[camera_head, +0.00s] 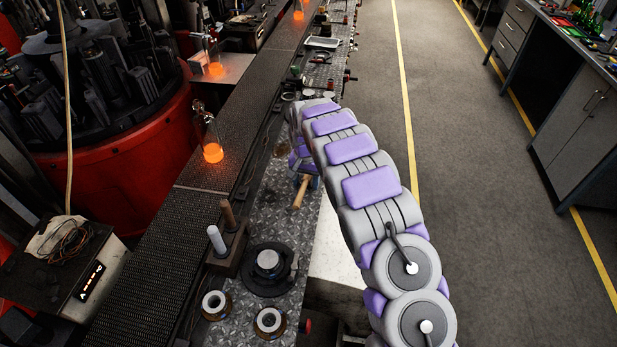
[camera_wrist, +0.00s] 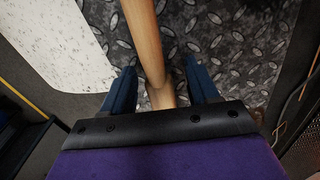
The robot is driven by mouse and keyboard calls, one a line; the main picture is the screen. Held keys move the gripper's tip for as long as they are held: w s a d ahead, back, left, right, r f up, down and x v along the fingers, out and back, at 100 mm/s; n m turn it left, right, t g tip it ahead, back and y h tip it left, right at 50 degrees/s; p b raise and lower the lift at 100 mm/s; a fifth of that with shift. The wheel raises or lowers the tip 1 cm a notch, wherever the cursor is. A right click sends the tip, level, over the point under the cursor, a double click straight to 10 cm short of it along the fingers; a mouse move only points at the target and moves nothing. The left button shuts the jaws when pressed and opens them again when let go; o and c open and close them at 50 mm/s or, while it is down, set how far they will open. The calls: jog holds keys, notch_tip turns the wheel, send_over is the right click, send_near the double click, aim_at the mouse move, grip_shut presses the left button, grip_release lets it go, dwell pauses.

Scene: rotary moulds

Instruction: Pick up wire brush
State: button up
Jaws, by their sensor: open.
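The wire brush shows as a light wooden handle (camera_head: 301,192) on the metal tread-plate bench in the head view, jutting out from beneath my arm's end. In the wrist view the handle (camera_wrist: 147,45) runs from the top edge down between the two blue fingers. My gripper (camera_wrist: 161,75) is open, with a finger on each side of the handle and a visible gap to the right finger. Whether the left finger touches it, I cannot tell. The bristles are not visible in either view.
The tread-plate bench (camera_head: 272,222) holds a round dark fixture (camera_head: 267,263) and metal rings near its front. A dark conveyor (camera_head: 150,260) runs along its left, with glowing orange bottles (camera_head: 212,152). A red rotary machine (camera_head: 130,155) stands further left.

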aim_at(306, 181)
grip_shut()
dwell(0.5)
jog(key=shift+r, duration=0.15)
notch_tip(306, 181, up, 3)
jog(key=shift+r+p, duration=0.2)
jog(key=shift+p, duration=0.3)
jog(key=shift+s+r, duration=0.15)
jog(key=shift+s, duration=0.4)
jog(key=s, duration=0.5)
jog(key=s+d+p, duration=0.1)
jog(key=s, duration=0.4)
jog(key=s+r+p, duration=0.1)
jog(key=s, duration=0.3)
jog(key=shift+s+d+r, duration=0.1)
jog(key=shift+s+d, duration=0.25)
jog(key=shift+s, duration=0.05)
